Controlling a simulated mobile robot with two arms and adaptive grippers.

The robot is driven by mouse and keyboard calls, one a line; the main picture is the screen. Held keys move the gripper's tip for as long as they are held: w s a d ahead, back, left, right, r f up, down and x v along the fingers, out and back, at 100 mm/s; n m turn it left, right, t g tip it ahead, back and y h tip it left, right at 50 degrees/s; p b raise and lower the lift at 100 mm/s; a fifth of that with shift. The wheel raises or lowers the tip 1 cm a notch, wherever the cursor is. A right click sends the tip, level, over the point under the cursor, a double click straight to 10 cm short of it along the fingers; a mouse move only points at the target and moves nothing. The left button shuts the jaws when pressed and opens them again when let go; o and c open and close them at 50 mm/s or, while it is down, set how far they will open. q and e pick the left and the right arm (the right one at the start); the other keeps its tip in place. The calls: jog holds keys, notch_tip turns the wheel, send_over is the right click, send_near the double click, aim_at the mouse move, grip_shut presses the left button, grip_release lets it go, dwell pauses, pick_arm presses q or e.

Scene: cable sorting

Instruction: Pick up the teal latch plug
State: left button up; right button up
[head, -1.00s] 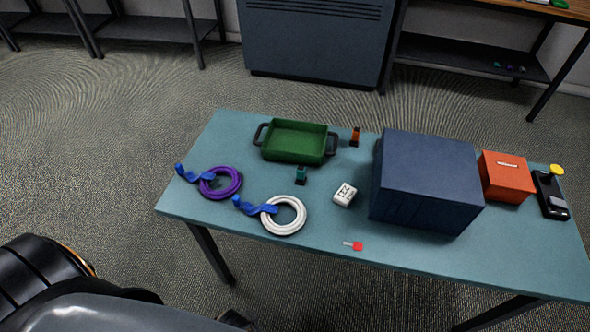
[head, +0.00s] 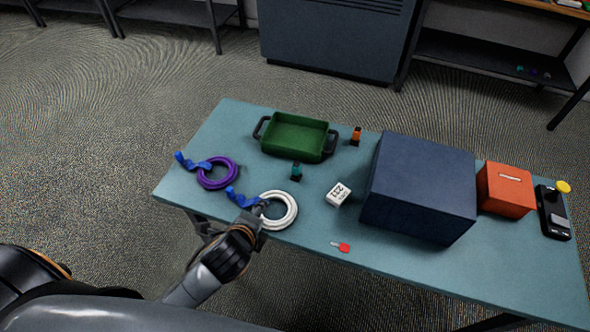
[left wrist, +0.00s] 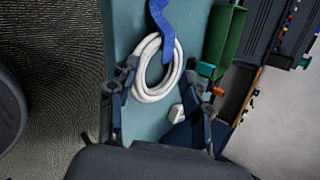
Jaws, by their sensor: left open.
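The teal latch plug (head: 296,171) stands upright on the table, just in front of the green tray and above the white cable coil in the head view. In the left wrist view the teal plug (left wrist: 205,69) shows beyond the right-hand finger, beside the green tray. My left gripper (head: 260,209) is over the front edge of the table at the white coil, apart from the plug. In the left wrist view its fingers (left wrist: 163,105) are spread, with nothing held between them. My right gripper is not in view.
The white cable coil (head: 293,211) with a blue strap lies between my left gripper and the plug. A purple coil (head: 231,168), green tray (head: 266,143), orange plug (head: 356,136), white label block (head: 338,195) and large blue box (head: 420,190) are around. The front middle is mostly clear.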

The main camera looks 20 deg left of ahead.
pick_arm(q)
jog(key=w+d+r+m+t+h, duration=0.1)
jog(key=w+r+m+t, duration=0.15)
jog(key=m, duration=0.45)
jog(key=w+d+r+m+t+h, duration=0.1)
jog(key=w+d+m, duration=0.15)
jog(key=m, duration=0.75)
send_near(296, 165)
jog(key=shift+t, duration=0.25)
jog(key=x, duration=0.5)
jog(key=shift+s+f, duration=0.15)
jog(key=shift+f, duration=0.15)
jog(key=shift+x, duration=2.7)
jog(key=shift+r, duration=0.1)
grip_shut()
jog(key=shift+r, duration=0.1)
